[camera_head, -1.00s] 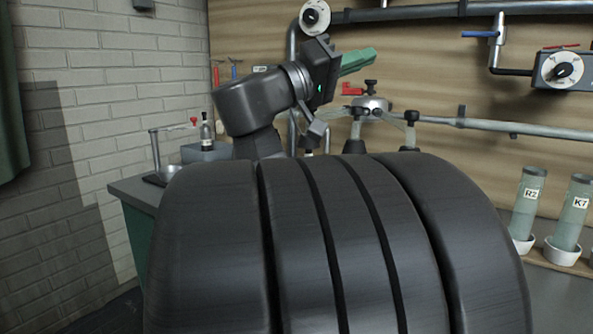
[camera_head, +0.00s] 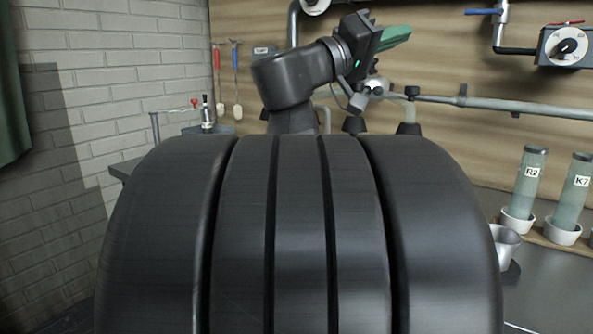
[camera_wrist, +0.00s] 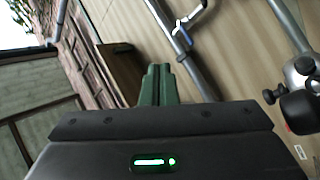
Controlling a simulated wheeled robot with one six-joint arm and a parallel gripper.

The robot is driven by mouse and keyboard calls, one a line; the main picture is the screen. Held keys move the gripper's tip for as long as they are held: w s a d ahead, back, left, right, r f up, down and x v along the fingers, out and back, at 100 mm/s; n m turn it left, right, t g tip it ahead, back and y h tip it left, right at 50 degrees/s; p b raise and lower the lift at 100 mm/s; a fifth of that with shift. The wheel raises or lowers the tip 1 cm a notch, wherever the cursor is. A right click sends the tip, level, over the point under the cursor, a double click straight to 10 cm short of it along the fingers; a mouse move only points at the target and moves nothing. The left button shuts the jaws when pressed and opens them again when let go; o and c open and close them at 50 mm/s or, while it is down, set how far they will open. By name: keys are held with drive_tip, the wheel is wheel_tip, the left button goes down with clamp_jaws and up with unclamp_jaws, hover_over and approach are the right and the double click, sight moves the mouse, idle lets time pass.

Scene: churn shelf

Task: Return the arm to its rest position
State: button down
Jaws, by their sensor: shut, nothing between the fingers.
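My gripper (camera_head: 396,36) is raised at the upper middle of the head view, its green fingers pointing right in front of the wooden wall. The fingers are closed together with nothing between them. In the wrist view my gripper (camera_wrist: 158,72) shows as two green fingers side by side, touching no object. My own large dark arm parts fill the lower middle of the head view and hide much of what lies behind them.
A horizontal pipe (camera_head: 490,106) runs along the wooden wall (camera_head: 455,65). A valve box with a dial (camera_head: 567,46) is at upper right. Tubes labelled R2 (camera_head: 528,176) and K7 (camera_head: 573,190) stand in white cups at right, near a metal cup (camera_head: 503,246). A brick wall (camera_head: 110,90) is at left.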

drive_tip(key=a+f+p, duration=0.1)
drive_tip(key=a+p, duration=0.1)
drive_tip(key=a, duration=0.7)
drive_tip(key=d+r, duration=0.3)
drive_tip(key=d, duration=0.5)
wheel_tip(320, 180, down, 4)
drive_tip(key=d+b, duration=0.1)
drive_tip(key=b, duration=0.2)
drive_tip(key=w+r+n+t+y+p, duration=0.1)
drive_tip(key=w+r+n+p, duration=0.4)
drive_tip(key=p, duration=1.7)
drive_tip(key=w+r, duration=0.3)
drive_tip(key=r, duration=0.1)
drive_tip(key=shift+w+y, duration=0.15)
drive_tip(key=shift+y, duration=0.25)
